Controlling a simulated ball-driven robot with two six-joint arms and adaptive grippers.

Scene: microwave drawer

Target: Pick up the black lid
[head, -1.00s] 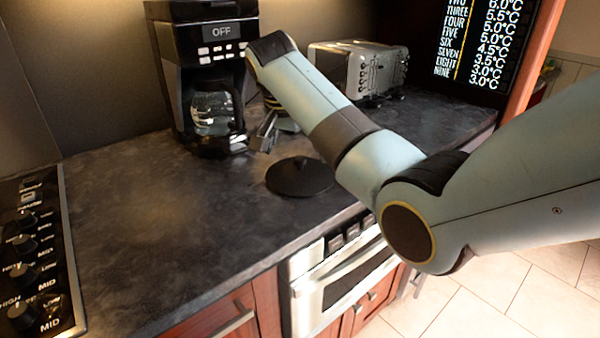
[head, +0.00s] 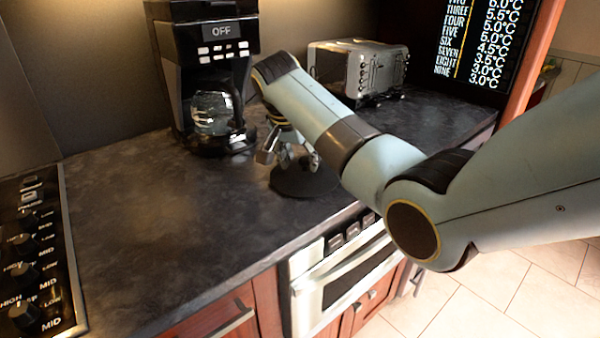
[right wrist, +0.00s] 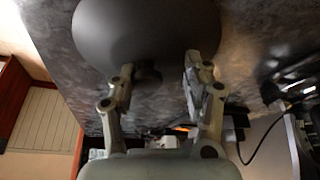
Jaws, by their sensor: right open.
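The black lid (head: 303,185) is a round, flat dark disc lying on the dark countertop, right of the coffee maker. In the right wrist view the lid (right wrist: 140,32) fills the top middle, with a small knob partly showing at its lower edge between the fingers. My right gripper (head: 292,166) is at the lid's far side, pointing down over it, and partly covers it. In the right wrist view my right gripper (right wrist: 155,75) has its fingers apart with nothing held between them. I cannot tell whether a fingertip touches the lid. My left gripper is not in view.
The coffee maker (head: 212,75) stands close behind and left of my right gripper. A toaster (head: 357,70) is at the back right. A cooktop panel with knobs (head: 40,255) is at the left. The counter (head: 165,215) between is clear, and its front edge is above an oven drawer (head: 345,275).

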